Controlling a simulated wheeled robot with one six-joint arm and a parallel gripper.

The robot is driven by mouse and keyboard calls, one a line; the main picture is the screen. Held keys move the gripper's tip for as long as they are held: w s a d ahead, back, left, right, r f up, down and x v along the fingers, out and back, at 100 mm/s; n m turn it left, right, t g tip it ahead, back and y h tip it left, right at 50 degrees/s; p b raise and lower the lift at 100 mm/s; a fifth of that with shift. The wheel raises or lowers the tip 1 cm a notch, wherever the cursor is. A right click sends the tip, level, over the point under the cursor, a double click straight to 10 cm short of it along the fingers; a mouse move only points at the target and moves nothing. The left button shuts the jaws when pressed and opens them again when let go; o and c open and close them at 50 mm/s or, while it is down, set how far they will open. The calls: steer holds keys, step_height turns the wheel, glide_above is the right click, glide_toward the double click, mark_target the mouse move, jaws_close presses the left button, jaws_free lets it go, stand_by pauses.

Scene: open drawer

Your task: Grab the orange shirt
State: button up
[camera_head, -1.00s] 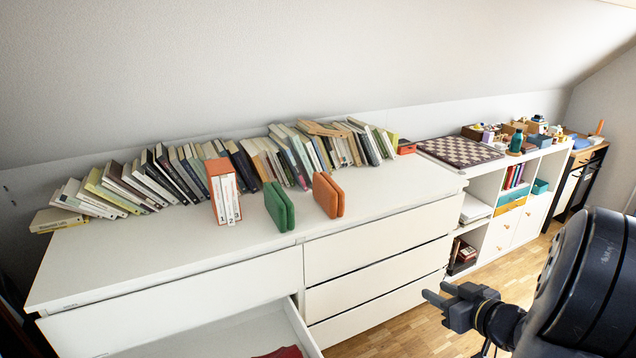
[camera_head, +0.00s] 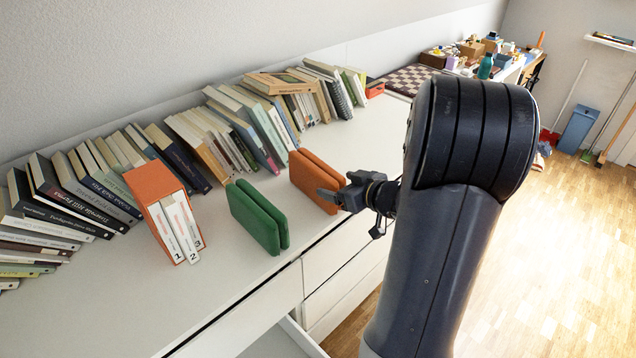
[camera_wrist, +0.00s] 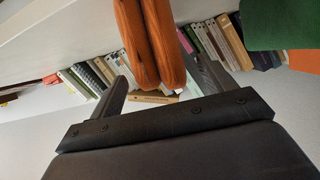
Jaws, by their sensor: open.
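The orange shirt (camera_head: 314,181) is a folded, two-layered bundle standing upright on the white dresser top, near its front edge. It also shows large in the wrist view (camera_wrist: 150,40), with its rounded ends toward my gripper. My gripper (camera_head: 334,193) is at the right side of the shirt and open. In the wrist view my gripper (camera_wrist: 163,72) has a finger on either side of the shirt's near end. I cannot tell whether the fingers touch it.
A folded green bundle (camera_head: 258,217) stands just left of the shirt. An orange-cased book set (camera_head: 165,213) is further left. A row of leaning books (camera_head: 225,130) lines the back. A drawer (camera_head: 285,340) is open below, and wooden floor lies at right.

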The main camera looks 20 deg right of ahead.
mark_target(317, 180)
steer(key=x, duration=0.4)
steer(key=shift+w+b, duration=0.3)
steer(key=shift+w, duration=0.1)
steer(key=shift+c, duration=0.6)
steer(key=c, duration=1)
